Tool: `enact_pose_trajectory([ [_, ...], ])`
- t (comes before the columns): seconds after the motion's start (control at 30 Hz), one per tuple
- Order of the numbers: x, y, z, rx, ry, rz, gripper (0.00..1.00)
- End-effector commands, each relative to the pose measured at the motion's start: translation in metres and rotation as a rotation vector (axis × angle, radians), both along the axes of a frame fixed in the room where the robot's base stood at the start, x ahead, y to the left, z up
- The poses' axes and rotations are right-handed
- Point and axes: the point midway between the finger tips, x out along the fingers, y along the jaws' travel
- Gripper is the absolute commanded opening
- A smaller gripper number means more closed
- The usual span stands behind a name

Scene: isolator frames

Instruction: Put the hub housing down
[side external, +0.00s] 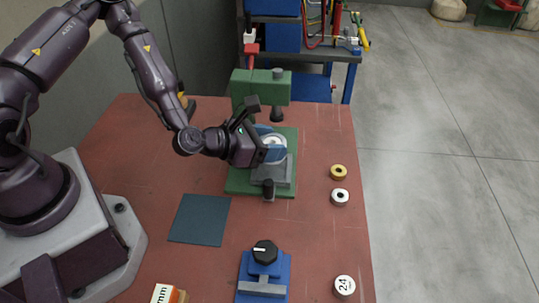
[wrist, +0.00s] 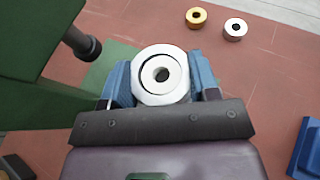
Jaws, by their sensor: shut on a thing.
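The hub housing (wrist: 141,93) is a pale metal ring with a smaller ring and dark hole in its middle. My gripper (wrist: 160,72) is shut on it, with one blue finger on each side. In the side external view, my gripper (side external: 268,148) reaches in from the left at the green press (side external: 258,88). The housing (side external: 276,141) shows there partly behind a blue finger, over the grey block (side external: 284,177) on the press base. I cannot tell whether it touches the block.
A dark flat mat (side external: 200,218) lies left of the press, clear. A blue fixture with a black knob (side external: 264,252) stands in front. A gold ring (side external: 338,172), a silver ring (side external: 339,197) and a white round piece (side external: 344,286) lie along the right edge.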

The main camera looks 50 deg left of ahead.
Motion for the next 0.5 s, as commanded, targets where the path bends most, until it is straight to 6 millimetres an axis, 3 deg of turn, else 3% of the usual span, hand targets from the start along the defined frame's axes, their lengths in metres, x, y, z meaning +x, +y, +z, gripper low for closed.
enact_pose_trajectory([
  [0.1, 0.000, 0.001, 0.026, 0.001, -0.005, 0.000, 0.20],
  [0.3, 0.000, 0.000, 0.050, 0.001, -0.003, 0.000, 0.20],
  [0.5, -0.004, 0.012, 0.044, 0.000, 0.002, 0.017, 0.20],
])
